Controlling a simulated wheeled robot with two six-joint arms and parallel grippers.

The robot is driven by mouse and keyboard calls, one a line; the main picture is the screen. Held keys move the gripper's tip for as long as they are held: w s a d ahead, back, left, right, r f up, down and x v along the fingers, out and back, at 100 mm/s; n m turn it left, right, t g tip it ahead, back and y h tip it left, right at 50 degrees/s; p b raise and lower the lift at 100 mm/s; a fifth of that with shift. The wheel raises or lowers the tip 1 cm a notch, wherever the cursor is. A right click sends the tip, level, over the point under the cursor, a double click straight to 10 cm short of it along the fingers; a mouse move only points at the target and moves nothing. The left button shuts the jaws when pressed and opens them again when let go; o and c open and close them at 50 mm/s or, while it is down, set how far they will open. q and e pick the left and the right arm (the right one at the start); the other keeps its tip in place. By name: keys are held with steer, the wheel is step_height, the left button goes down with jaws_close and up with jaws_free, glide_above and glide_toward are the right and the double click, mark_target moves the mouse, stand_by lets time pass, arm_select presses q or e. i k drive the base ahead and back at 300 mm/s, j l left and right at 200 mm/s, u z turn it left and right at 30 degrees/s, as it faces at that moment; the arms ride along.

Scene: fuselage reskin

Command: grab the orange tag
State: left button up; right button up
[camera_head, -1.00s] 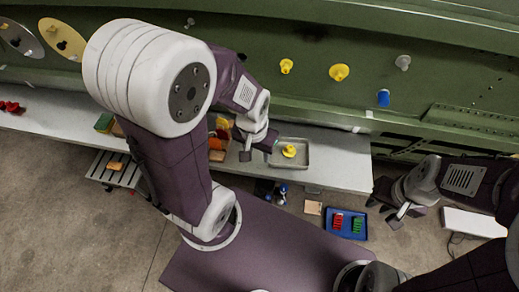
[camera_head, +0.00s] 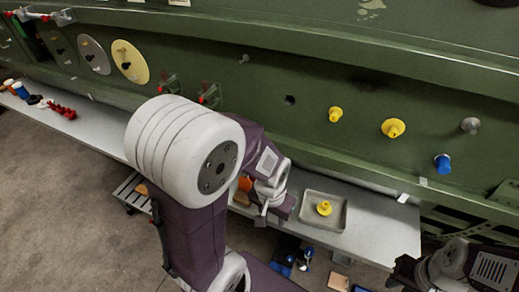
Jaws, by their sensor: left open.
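An orange piece (camera_head: 245,183) shows on the grey bench, partly hidden behind my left arm. Another small orange piece (camera_head: 141,189) lies on the slatted stand below the bench, left of my arm. I cannot tell which of them is a tag. My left gripper (camera_head: 272,210) is open over the bench, just left of the metal tray, close to the first orange piece. My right gripper (camera_head: 408,272) is at the lower right, away from both; its jaws are too unclear to read.
A metal tray (camera_head: 338,226) on the bench (camera_head: 375,222) holds a yellow part (camera_head: 323,208). The green fuselage wall (camera_head: 300,75) rises behind, with yellow plugs (camera_head: 393,128) and a blue plug (camera_head: 442,163) sticking out. Red parts (camera_head: 62,111) lie on the bench's left end.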

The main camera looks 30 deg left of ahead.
mark_target(244, 183)
steer(key=k+u, duration=0.2)
steer(key=u, duration=1.35)
